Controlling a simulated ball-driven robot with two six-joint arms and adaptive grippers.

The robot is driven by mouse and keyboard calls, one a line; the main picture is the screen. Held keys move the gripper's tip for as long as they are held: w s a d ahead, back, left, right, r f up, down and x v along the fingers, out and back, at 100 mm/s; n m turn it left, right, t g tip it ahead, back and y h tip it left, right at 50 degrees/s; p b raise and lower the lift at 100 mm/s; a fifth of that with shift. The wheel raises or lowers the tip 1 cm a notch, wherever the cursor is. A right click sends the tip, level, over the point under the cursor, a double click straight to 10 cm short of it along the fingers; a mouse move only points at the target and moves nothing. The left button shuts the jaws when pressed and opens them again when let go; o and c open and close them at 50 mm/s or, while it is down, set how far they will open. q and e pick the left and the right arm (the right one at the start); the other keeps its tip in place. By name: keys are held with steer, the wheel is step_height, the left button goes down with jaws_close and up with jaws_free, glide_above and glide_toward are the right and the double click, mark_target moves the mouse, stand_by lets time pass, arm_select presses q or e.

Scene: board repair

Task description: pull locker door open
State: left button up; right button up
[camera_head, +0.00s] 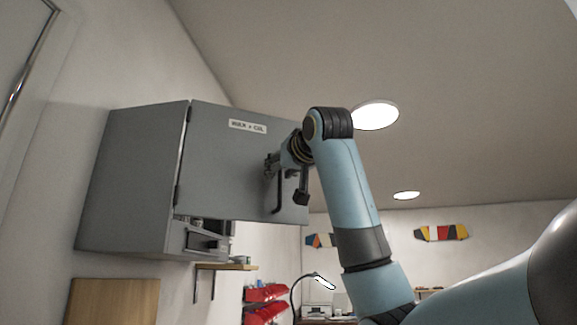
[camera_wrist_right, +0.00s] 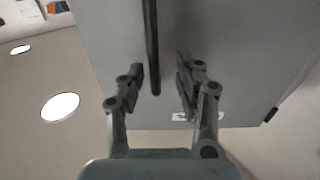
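The grey wall locker (camera_head: 135,185) hangs at the left in the head view. Its door (camera_head: 225,165), with a white label, stands partly open, and part of the inside shows below it. A dark bar handle (camera_head: 279,195) is on the door's right part. My right gripper (camera_head: 272,165) is at the handle. In the right wrist view the handle (camera_wrist_right: 151,45) runs between the fingers of my right gripper (camera_wrist_right: 160,80). The fingers are apart, with a clear gap between the bar and the right-hand finger. My left gripper is not in view.
Dark items (camera_head: 205,241) show inside the locker below the door. A small wooden shelf (camera_head: 227,266) is under the locker. Red bins (camera_head: 265,293) and a desk lamp (camera_head: 318,280) are lower down. The space right of the door is clear except for my right arm.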

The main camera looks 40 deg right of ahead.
steer(key=v, duration=1)
steer(key=shift+s+d+f, duration=0.2)
steer(key=shift+s, duration=0.15)
steer(key=shift+c, duration=0.2)
